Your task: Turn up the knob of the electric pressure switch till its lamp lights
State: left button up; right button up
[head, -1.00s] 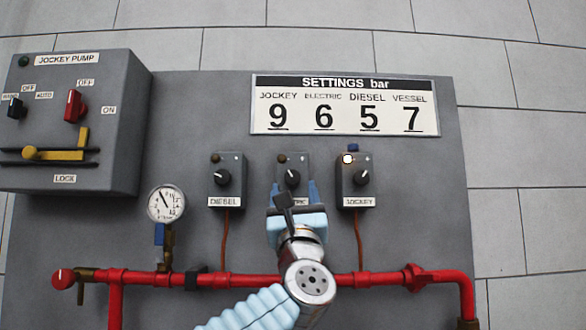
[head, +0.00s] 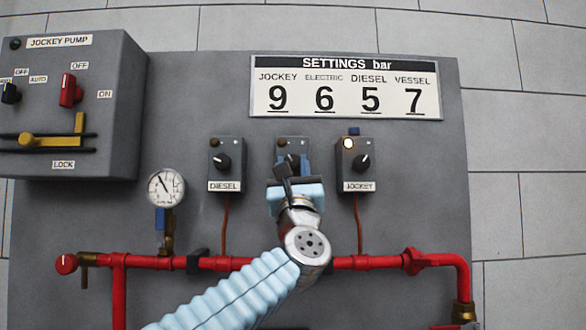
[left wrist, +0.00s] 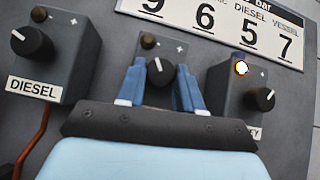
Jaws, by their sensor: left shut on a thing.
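The electric pressure switch (head: 293,142) is the middle grey box under the settings board, partly hidden by my left gripper. Its black knob (left wrist: 160,76) sits between the blue fingers of my left gripper (left wrist: 160,68), which are shut on it. The knob's white mark points up and slightly left in the left wrist view. The switch's lamp (left wrist: 148,41) is brown and unlit, at the box's upper left. In the head view my left gripper (head: 293,163) comes up from below and covers the switch's label. My right gripper is not in view.
The diesel switch (head: 227,148) stands left with its lamp dark. The jockey switch (head: 347,170) stands right with its lamp (head: 348,143) lit. The settings board (head: 346,87) reads electric 6. A red pipe (head: 380,262) runs below; a gauge (head: 166,188) is at left.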

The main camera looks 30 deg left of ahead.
pick_arm(q)
jog(key=shift+s+f+m+h+b, duration=0.15)
jog(key=shift+m+h+b, duration=0.15)
jog(key=shift+m+b, duration=0.15)
jog(key=shift+m+t+h+b, duration=0.3)
jog(key=shift+m+t+h, duration=0.15)
jog(key=shift+t+h, duration=0.05)
jog(key=shift+m, duration=0.3)
jog(key=o, duration=1)
jog(key=shift+s+d+f, duration=0.1)
jog(key=shift+f, duration=0.1)
jog(key=shift+b+v, duration=3.45)
jog(key=shift+v, duration=3.05)
jog(key=shift+r, duration=0.1)
